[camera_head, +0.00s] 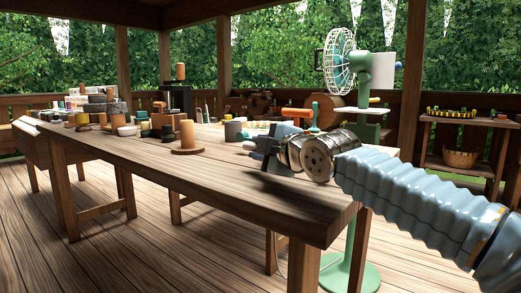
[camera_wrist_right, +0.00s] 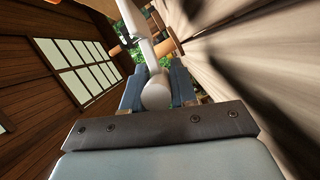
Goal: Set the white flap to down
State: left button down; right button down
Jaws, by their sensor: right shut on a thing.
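A pale bar runs up from that piece, away from the gripper. In the head view, the gripper covers what it holds. I cannot tell whether the held piece belongs to the white flap, and the frames do not clearly show a flap up or down. My left gripper is not in view.
The wooden table (camera_head: 150,160) carries pots and jars at its far left and a round wooden stand (camera_head: 187,150) near its middle. A green fan (camera_head: 340,62) stands behind my right arm. A side shelf (camera_head: 470,125) with a basket is at the right.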

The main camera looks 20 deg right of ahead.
jog(key=c, duration=1)
grip_release()
jog(key=shift+o, duration=0.2)
jog(key=v, duration=1.3)
jog(key=shift+s+d, duration=0.1)
jog(key=shift+s, duration=0.3)
